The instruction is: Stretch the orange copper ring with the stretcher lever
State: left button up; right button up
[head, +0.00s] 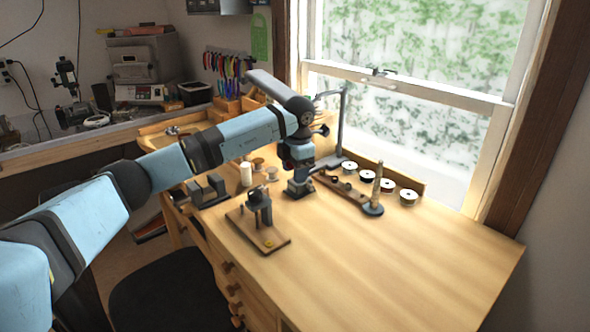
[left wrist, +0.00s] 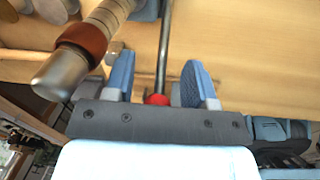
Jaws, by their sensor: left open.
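An orange-brown copper ring (left wrist: 82,38) sits around a metal mandrel (left wrist: 50,76) in the left wrist view. A slim dark rod (left wrist: 163,45), which looks like the stretcher lever, has a red part (left wrist: 157,99) near its lower end. My left gripper (left wrist: 157,82) is open, with one blue finger on each side of the rod; I cannot tell whether either touches it. In the head view the left gripper (head: 299,189) is low over the bench. The ring and lever are not clearly made out there. My right gripper is out of view.
A small wooden base with a dark tool (head: 260,208) stands in front of the gripper. To its right are an upright rod on a round dark foot (head: 373,209) and several white-topped spools (head: 387,186). The bench's right half (head: 410,270) is clear.

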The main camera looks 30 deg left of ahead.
pick_arm(q)
jog(key=shift+c, duration=0.9)
jog(key=c, duration=0.7)
grip_shut()
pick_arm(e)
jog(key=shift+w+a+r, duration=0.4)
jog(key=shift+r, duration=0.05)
pick_arm(q)
jog(key=shift+f, duration=0.1)
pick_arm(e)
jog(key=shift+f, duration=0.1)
